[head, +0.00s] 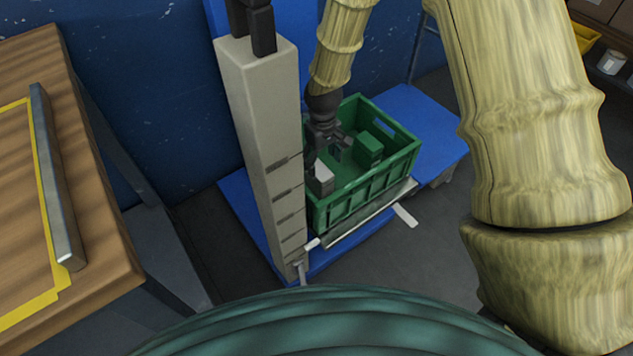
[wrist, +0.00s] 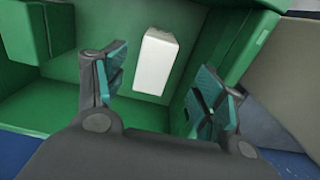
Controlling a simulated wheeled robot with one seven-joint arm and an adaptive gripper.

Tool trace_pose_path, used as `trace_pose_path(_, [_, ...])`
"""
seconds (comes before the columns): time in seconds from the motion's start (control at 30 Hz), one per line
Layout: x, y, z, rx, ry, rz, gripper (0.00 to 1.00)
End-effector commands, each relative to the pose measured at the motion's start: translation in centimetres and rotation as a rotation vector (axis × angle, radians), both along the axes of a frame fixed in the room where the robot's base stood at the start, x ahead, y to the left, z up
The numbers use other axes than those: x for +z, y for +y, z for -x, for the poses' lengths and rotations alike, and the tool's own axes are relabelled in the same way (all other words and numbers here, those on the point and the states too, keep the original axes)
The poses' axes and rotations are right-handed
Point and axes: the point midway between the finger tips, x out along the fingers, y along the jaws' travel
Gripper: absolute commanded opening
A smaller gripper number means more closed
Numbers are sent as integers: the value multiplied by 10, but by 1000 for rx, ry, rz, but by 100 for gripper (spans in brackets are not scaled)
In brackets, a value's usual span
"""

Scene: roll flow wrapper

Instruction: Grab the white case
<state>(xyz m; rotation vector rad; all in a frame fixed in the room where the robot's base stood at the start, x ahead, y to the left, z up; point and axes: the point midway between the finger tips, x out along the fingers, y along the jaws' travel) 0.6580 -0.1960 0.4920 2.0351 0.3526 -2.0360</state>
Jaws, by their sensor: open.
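The white case (wrist: 156,62) is a small white box inside the green crate (wrist: 90,110). In the wrist view it shows beyond my gripper (wrist: 165,95), between the two fingers and apart from both. My gripper is open and empty, pointing down into the crate. In the head view the white case (head: 322,178) stands near the crate's left front corner, and my gripper (head: 325,150) is just behind and above it. The near wall of the crate (head: 370,185) hides the lower part of the case.
A green box (head: 369,149) also stands in the crate, to the right; it shows at the left in the wrist view (wrist: 58,25). A tall beige column (head: 262,150) rises close to the crate's left side. The crate rests over a blue platform (head: 435,130). A wooden table (head: 90,200) is at the left.

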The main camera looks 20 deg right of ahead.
Motion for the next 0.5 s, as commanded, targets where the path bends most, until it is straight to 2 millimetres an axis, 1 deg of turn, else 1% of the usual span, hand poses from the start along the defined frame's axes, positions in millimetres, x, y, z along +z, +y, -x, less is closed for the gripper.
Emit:
trace_pose_path(0.03, [-14, 1, 0, 2, 0, 0, 70])
trace_pose_path(0.37, [-32, 6, -2, 10, 1, 0, 70])
trace_pose_path(0.5, [-49, 6, -2, 9, 1, 0, 70])
